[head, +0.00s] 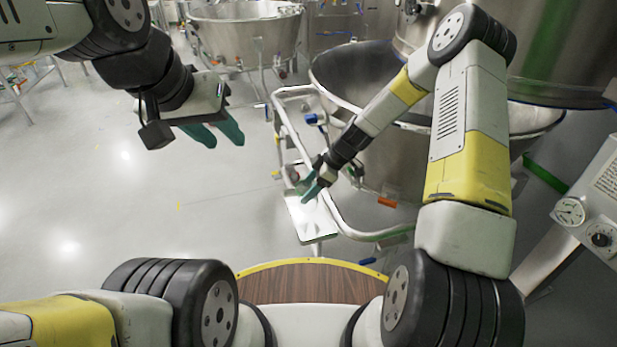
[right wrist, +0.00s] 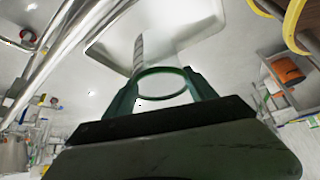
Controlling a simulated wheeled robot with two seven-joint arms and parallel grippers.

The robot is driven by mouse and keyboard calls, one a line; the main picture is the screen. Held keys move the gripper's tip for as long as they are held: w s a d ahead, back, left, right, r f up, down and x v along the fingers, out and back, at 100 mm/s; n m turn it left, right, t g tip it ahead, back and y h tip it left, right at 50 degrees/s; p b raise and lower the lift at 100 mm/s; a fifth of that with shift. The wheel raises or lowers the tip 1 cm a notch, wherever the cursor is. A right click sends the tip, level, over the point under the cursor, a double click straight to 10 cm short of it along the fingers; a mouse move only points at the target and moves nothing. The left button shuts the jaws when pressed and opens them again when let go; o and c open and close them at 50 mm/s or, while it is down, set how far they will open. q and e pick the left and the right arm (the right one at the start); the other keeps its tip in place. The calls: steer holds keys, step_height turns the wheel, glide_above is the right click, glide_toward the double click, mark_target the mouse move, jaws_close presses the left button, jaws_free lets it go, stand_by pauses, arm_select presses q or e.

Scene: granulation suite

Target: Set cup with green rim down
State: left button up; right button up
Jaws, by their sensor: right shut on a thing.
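The cup with the green rim (right wrist: 164,69) is between the two green fingers of my right gripper (right wrist: 163,88) in the right wrist view. Its rim shows as a ring, and most of its body is hidden. In the head view my right gripper (head: 308,192) is over the white platform of a metal frame, and the cup cannot be made out there. I cannot tell how high the cup is above the platform. My left gripper (head: 222,138) is open and empty over the floor, with its two green fingers apart.
The white platform (head: 318,222) belongs to a tubular frame with rails (head: 285,130) beside a large steel vessel (head: 345,80). The platform also shows in the right wrist view (right wrist: 185,22). Another steel vessel (head: 245,32) stands farther back. The floor at left is clear.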

steer(key=shift+w+f, duration=0.1)
steer(key=shift+f, duration=1.65)
steer(key=shift+f, duration=0.1)
steer(key=o, duration=1.3)
steer(key=shift+o, duration=0.2)
